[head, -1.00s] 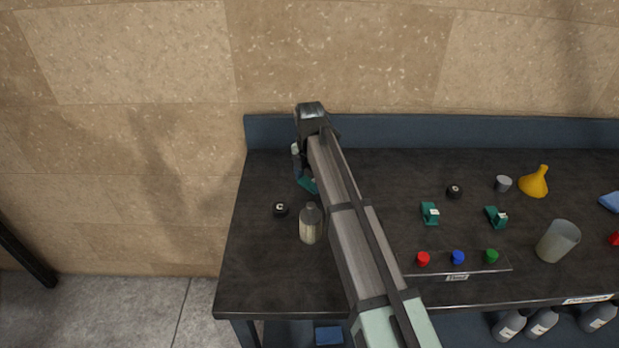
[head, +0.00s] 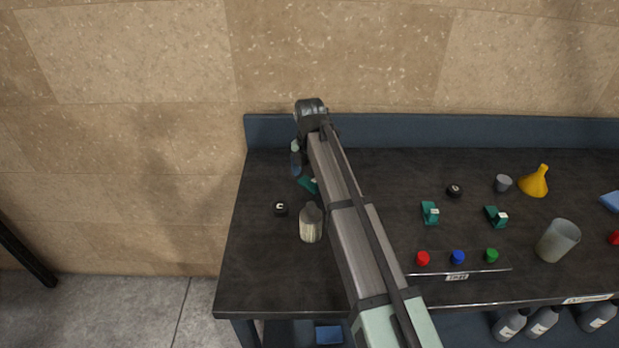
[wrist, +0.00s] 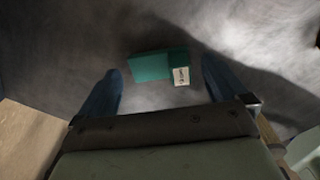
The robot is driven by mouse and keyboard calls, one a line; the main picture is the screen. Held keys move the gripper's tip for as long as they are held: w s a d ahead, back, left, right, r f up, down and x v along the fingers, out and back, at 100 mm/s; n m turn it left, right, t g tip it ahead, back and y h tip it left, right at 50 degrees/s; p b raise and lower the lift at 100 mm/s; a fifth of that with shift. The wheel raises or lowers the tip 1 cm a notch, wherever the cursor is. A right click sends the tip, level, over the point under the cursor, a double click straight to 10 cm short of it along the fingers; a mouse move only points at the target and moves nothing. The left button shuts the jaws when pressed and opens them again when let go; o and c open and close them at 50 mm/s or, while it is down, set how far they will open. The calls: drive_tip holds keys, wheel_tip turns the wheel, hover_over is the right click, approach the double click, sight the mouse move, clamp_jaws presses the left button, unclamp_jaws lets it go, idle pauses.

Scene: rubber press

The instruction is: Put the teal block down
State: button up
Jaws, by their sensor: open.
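The teal block (wrist: 150,67) lies on the dark bench top, with a small white printed label at its right end. In the wrist view it sits just beyond and between the fingertips, touching neither finger. My gripper (wrist: 160,80) is open and empty, its two blue fingers wide apart. In the head view the block (head: 308,184) shows at the left part of the bench, partly hidden by my arm. My gripper (head: 296,162) is mostly hidden there too, just above and behind the block.
A pale bottle (head: 311,224) and a black round piece (head: 280,209) stand near the block. Two more teal blocks (head: 430,212) (head: 496,217), a button strip (head: 440,267), a beaker (head: 558,241) and a yellow funnel (head: 534,182) are to the right. The left front bench (head: 262,270) is clear.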

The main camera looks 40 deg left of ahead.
wheel_tip(320, 180, up, 11)
drive_tip(key=shift+r, duration=0.2)
drive_tip(key=shift+w+d, duration=0.1)
idle(2.0)
